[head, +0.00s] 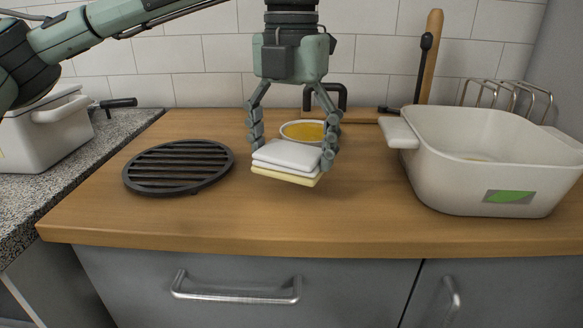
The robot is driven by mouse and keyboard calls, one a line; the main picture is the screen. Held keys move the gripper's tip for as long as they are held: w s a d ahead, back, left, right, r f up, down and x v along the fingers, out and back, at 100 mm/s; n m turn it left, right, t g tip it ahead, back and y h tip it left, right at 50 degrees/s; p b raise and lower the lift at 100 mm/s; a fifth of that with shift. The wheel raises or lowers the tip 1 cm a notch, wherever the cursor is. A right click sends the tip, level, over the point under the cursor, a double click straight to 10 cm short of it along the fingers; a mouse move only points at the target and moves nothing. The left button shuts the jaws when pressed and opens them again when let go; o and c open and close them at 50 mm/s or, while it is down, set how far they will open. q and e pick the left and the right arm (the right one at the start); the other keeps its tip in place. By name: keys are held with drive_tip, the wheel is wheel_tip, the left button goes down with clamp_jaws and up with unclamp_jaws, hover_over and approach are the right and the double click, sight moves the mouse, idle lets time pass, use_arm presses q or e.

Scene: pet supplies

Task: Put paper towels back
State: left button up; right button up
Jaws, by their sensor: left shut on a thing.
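A small stack of folded towels (286,157), white on top with a pale yellow layer at the bottom, is between the fingers of my left gripper (291,148). The gripper points down and is shut on the stack from its left and right sides. The stack tilts slightly; whether it touches the wooden counter (225,222) or hangs just above it, I cannot tell. My right gripper is not in view.
A bowl with yellow contents (303,131) stands right behind the stack. A round black slatted trivet (179,167) lies to the left. A large white bin with a green label (487,165) stands at right, with a wire rack (508,97) behind. The front counter is clear.

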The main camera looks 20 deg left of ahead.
sight(291, 171)
use_arm(q)
wheel_tip(291, 171, down, 4)
drive_tip(key=shift+r, duration=0.1)
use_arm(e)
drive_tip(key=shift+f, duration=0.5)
use_arm(q)
drive_tip(key=shift+f, duration=0.25)
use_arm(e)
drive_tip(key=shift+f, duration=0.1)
use_arm(q)
drive_tip(key=o, duration=1)
drive_tip(key=shift+c, duration=0.2)
drive_tip(key=shift+r, duration=0.2)
wheel_tip(291, 171, up, 12)
drive_tip(key=shift+f, duration=0.1)
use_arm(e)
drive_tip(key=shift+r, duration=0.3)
